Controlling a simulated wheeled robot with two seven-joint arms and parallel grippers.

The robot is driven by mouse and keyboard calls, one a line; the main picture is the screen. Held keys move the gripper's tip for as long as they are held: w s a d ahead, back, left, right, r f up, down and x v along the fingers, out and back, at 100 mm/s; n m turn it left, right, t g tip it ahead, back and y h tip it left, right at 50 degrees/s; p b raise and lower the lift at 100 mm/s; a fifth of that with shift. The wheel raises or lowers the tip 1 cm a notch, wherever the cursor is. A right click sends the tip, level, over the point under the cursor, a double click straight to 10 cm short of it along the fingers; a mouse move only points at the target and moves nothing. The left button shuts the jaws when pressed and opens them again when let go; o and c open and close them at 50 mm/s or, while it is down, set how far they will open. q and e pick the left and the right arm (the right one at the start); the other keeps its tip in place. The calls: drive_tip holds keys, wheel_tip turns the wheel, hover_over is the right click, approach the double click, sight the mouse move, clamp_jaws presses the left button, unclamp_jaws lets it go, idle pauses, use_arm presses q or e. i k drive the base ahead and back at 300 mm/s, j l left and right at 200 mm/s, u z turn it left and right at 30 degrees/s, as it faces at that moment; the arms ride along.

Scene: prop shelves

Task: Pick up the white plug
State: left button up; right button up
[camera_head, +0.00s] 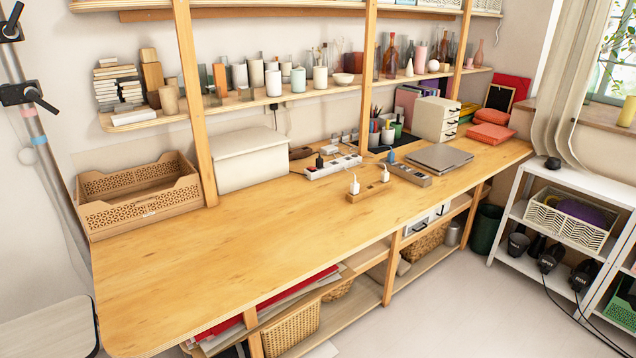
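A white plug (355,186) stands upright on the left part of a small wooden block (367,193) on the wooden table. A grey and wooden power strip (408,174) lies to the right of the block. Neither of my grippers is in view.
The wooden table (240,260) is bare at its front and left. A cardboard crate (140,197) and a white box (249,158) stand at the back left. A closed laptop (440,158) lies to the right. A wooden post (370,75) rises behind the plugs, with shelves above.

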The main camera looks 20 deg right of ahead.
sight(355, 186)
drive_tip(key=i+l+u, duration=0.15)
drive_tip(key=l, duration=0.25)
drive_tip(key=i+l+u, duration=0.1)
drive_tip(key=l, duration=0.3)
drive_tip(key=i+l+u, duration=0.15)
drive_tip(key=l, duration=0.3)
drive_tip(key=i+l+u, duration=0.1)
drive_tip(key=l, duration=0.35)
drive_tip(key=i+l+u, duration=0.15)
drive_tip(key=l, duration=0.3)
